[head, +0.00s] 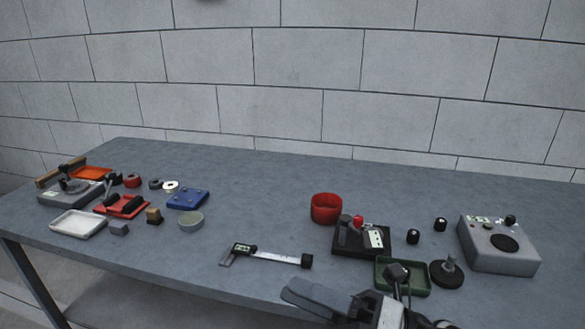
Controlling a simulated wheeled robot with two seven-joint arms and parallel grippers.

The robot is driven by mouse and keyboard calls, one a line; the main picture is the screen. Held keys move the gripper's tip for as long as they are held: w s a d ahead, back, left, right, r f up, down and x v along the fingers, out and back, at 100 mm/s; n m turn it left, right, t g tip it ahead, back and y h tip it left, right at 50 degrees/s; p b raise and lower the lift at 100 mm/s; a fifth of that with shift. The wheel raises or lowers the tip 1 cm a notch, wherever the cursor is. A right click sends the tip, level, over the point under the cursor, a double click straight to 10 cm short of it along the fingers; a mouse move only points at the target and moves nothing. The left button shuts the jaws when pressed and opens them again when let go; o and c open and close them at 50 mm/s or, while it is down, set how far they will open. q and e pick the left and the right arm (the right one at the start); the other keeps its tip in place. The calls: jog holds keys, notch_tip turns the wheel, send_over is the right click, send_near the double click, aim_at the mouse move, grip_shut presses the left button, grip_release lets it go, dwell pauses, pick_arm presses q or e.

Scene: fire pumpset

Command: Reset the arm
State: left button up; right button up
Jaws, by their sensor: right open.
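My right gripper (348,298) reaches in from the bottom edge, right of centre, over the front of the grey table (270,205). It is open, with nothing seen between its fingers. Its lower part is cut off by the frame. A green tray (418,279) lies just beyond it, and a dark part covers some of the tray's near side. A digital caliper (272,256) lies on the table to the gripper's upper left, apart from it. My left gripper is not in view.
A red cup (325,208), a black device with a red knob (348,240), a black knobbed disc (447,272) and a grey box (499,245) stand at the right. Trays and small parts, including a blue block (188,199), crowd the left. The table's middle is clear.

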jog(key=w+d+f+m+t+h, duration=0.1)
jog(key=d+f+m+t+h, duration=0.5)
jog(key=m, duration=0.8)
jog(key=w+d+f+m+t+h, duration=0.2)
jog(key=d+f+m+t+h, duration=0.25)
jog(key=f+m+h, duration=0.65)
jog(key=s+d+f+m+g+h, duration=0.1)
jog(key=s+f+m+g, duration=0.4)
jog(key=s+f+m, duration=0.5)
jog(key=shift+d+m, duration=0.3)
jog(key=shift+d, duration=0.25)
jog(key=shift+s, duration=0.1)
